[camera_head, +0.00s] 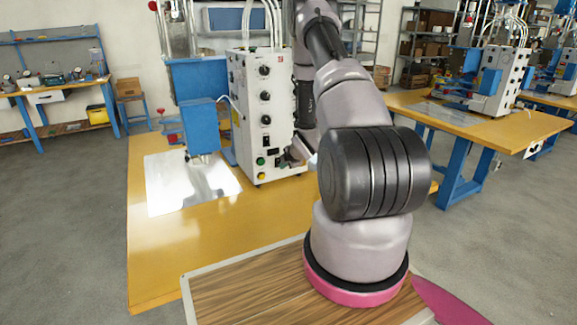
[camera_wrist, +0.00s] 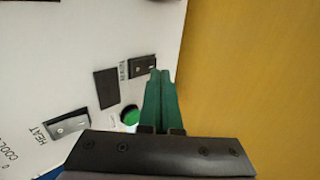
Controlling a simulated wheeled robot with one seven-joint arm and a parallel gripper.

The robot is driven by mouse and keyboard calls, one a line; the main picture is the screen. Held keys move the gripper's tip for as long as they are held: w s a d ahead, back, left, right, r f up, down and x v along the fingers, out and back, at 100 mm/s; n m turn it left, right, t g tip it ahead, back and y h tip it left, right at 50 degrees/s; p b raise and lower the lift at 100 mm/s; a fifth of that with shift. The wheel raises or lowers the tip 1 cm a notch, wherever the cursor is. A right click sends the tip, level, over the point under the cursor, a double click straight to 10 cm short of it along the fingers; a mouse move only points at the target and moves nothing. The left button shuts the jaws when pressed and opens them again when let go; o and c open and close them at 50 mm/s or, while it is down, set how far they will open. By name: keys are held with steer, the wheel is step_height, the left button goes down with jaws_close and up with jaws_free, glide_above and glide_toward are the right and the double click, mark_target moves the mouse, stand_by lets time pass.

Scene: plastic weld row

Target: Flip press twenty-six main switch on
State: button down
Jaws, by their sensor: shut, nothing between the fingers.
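The press on the yellow table has a white control box (camera_head: 262,110) with dark knobs, switches and coloured buttons; no press number is readable. In the wrist view, its panel (camera_wrist: 95,30) shows a small switch plate (camera_wrist: 142,67), a black rectangle (camera_wrist: 107,88), a green button (camera_wrist: 130,114) and another plate (camera_wrist: 68,125) labelled HEAT. I cannot tell for sure which is the main switch. My gripper (camera_wrist: 161,74) has its green fingers shut and empty. The tips are close to the right end of the upper switch plate; contact cannot be told. The fingers partly cover the green button's surroundings.
The blue press head (camera_head: 198,125) and a shiny metal plate (camera_head: 165,185) are left of the control box. The yellow table (camera_head: 165,260) is otherwise clear in front. Another press table (camera_head: 430,112) stands to the right, with grey floor between.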

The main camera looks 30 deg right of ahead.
steer(key=shift+w+f, duration=0.1)
steer(key=shift+w, duration=0.65)
steer(key=shift+w+f, duration=0.1)
steer(key=shift+r, duration=0.85)
